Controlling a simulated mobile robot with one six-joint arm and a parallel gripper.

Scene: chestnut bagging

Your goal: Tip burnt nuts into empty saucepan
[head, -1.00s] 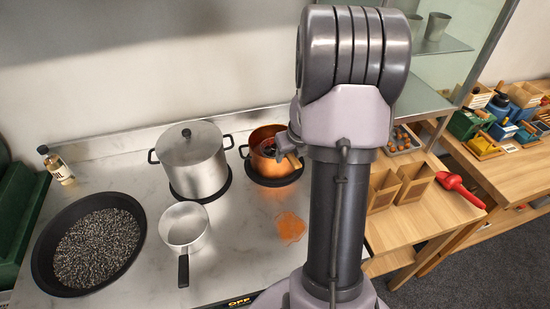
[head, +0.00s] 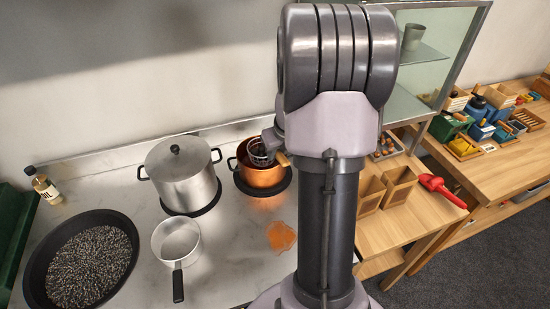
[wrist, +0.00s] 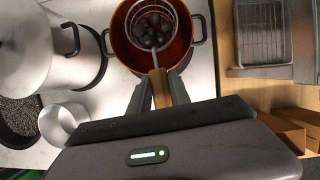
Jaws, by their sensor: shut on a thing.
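My gripper (wrist: 158,92) is shut on the wooden handle (wrist: 160,86) of a wire skimmer (wrist: 150,20). Several dark nuts (wrist: 152,27) lie in the skimmer's basket, which is over the copper pot (wrist: 184,45) in the wrist view. In the head view the skimmer (head: 259,152) shows at the mouth of the copper pot (head: 262,177), partly hidden by my arm. The empty saucepan (head: 176,240), small and silver with a black handle, stands on the counter left of the copper pot. Part of it shows in the wrist view (wrist: 62,124).
Wooden boxes (head: 370,195) are at right.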

